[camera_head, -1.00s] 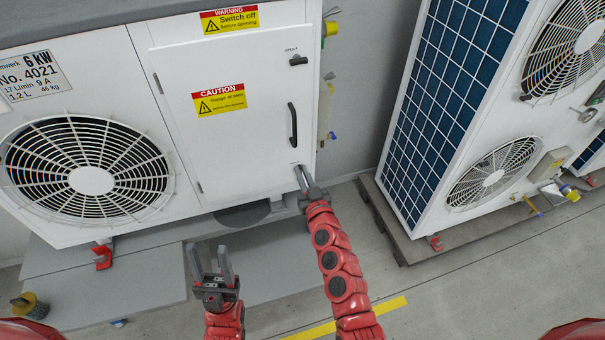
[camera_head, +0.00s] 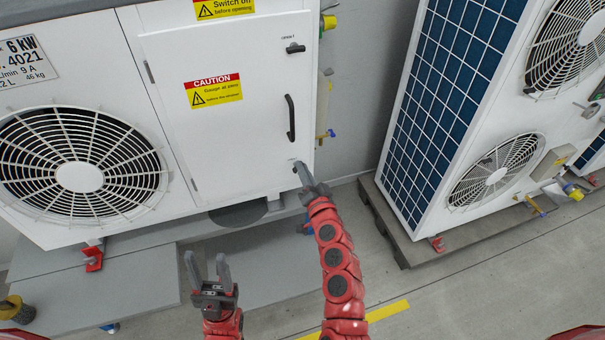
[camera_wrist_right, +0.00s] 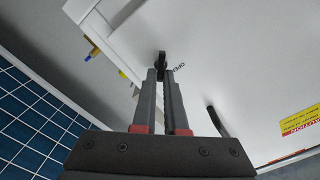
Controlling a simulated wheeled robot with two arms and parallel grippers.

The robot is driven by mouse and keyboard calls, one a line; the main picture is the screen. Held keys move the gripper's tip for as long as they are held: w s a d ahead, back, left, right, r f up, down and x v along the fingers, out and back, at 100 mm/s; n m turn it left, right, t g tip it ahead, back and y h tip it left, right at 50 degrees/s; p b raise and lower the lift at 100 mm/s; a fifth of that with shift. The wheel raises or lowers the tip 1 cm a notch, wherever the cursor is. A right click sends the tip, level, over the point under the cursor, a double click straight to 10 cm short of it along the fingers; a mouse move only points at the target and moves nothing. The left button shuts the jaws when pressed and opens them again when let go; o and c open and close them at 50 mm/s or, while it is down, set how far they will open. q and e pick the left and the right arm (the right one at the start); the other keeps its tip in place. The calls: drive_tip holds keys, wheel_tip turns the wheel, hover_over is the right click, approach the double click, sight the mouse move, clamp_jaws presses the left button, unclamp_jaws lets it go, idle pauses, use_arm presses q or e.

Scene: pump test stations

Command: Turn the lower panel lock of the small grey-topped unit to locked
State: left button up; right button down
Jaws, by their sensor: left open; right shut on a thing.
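The small grey-topped unit (camera_head: 165,160) is a white cabinet with a hinged panel at its right. An upper dark lock (camera_head: 296,48) sits near the panel's top right, its lever roughly level, under an "OPEN" mark. The lower lock (camera_wrist_right: 162,58) is a small dark knob at the panel's bottom right, largely hidden by my fingers in the head view. My right gripper (camera_head: 302,172) is shut on it, reaching up from below; its exact angle is hard to tell. My left gripper (camera_head: 208,270) is open and empty, below the unit and clear of it.
A black bar handle (camera_head: 291,118) stands upright between the locks. Valves and a gauge jut from the unit's right side. A taller white unit (camera_head: 425,180) with a blue grille stands on a pallet at right. A grey plinth (camera_head: 100,295) lies below.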

drive_tip(key=m, duration=0.3)
drive_tip(key=m+b, duration=0.1)
drive_tip(key=m, duration=0.2)
drive_tip(key=f+m+b, duration=0.1)
drive_tip(key=m, duration=0.2)
drive_tip(key=shift+d, duration=0.2)
drive_tip(key=shift+r+m, duration=0.1)
drive_tip(key=shift+m, duration=0.3)
drive_tip(key=c, duration=1)
unclamp_jaws()
drive_tip(key=shift+o, duration=0.2)
